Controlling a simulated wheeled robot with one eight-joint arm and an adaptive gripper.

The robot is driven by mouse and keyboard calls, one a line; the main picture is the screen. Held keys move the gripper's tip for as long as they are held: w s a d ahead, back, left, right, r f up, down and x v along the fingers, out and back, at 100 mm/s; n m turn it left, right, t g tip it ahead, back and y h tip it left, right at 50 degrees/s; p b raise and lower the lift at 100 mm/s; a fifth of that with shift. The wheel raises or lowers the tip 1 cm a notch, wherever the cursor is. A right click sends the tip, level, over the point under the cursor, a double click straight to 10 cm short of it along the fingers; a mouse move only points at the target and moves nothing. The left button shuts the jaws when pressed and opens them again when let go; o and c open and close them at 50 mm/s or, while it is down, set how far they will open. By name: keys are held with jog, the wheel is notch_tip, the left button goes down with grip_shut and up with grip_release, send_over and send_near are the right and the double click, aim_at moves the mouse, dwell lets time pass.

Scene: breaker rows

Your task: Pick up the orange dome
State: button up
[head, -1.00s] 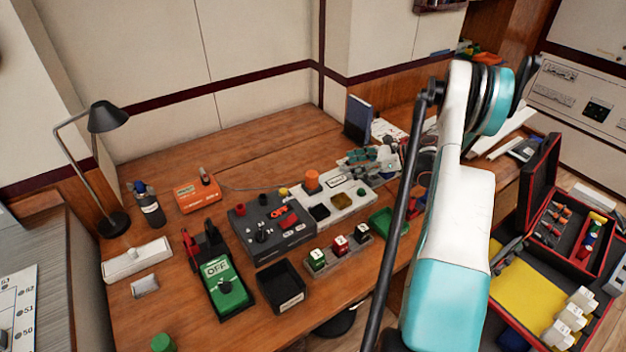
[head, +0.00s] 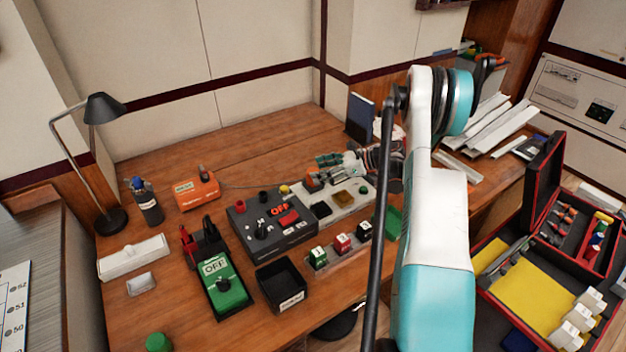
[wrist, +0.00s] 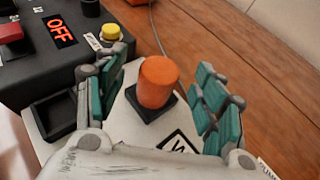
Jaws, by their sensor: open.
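The orange dome (wrist: 157,82) stands upright on a small black base on a white panel (wrist: 118,130). In the wrist view it sits between the two teal-padded fingers of my gripper (wrist: 158,97), with a gap on each side. My gripper is open and empty. In the head view my gripper (head: 325,170) is low over the white panel, beside the orange dome (head: 313,182), which is partly covered by the fingers.
A dark control box (head: 268,223) with a yellow button (wrist: 110,32) and an OFF label stands left of the panel. An orange device (head: 197,191) lies behind it. A black bin (head: 281,285) and coloured blocks (head: 342,243) are in front. Bare wood lies behind the panel.

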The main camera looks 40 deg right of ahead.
jog(key=shift+x, duration=0.85)
jog(key=c, duration=1)
jog(key=shift+o, duration=0.2)
jog(key=shift+r, duration=0.15)
